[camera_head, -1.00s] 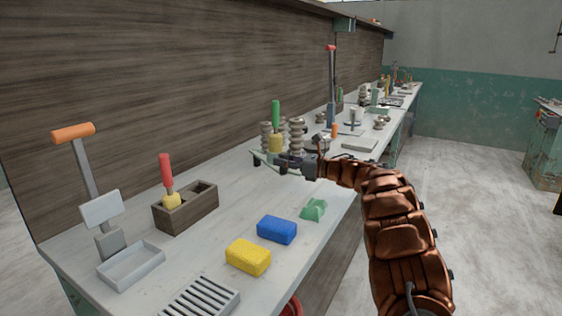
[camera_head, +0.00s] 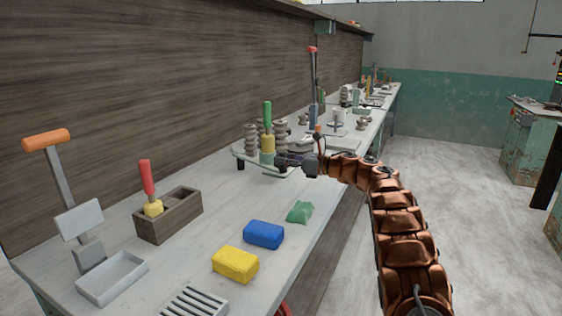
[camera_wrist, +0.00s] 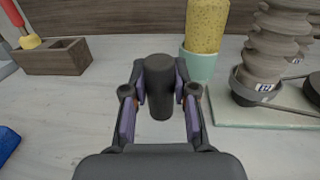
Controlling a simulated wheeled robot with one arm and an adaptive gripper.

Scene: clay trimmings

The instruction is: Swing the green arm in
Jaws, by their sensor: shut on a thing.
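A pale green flat piece, which looks like the green arm (camera_wrist: 255,118), lies at the right in the wrist view, with grey ribbed stacks over it. In the head view the pale green piece (camera_head: 242,153) shows at mid-bench, partly hidden behind my gripper. My gripper (camera_wrist: 160,95) is shut on a dark upright cylindrical knob (camera_wrist: 160,75), one finger on each side. How the knob joins the green piece is hidden. A pale green cup (camera_wrist: 198,66) with a yellow body in it stands just behind the knob; a green handle (camera_head: 267,113) rises above it.
A wooden box (camera_head: 170,222) with a red-handled tool stands left on the bench. An orange-topped stand (camera_head: 60,170), a yellow block (camera_head: 235,264), a blue block (camera_head: 263,234) and a green wedge (camera_head: 300,211) are nearer. Bare bench lies between the box and the knob.

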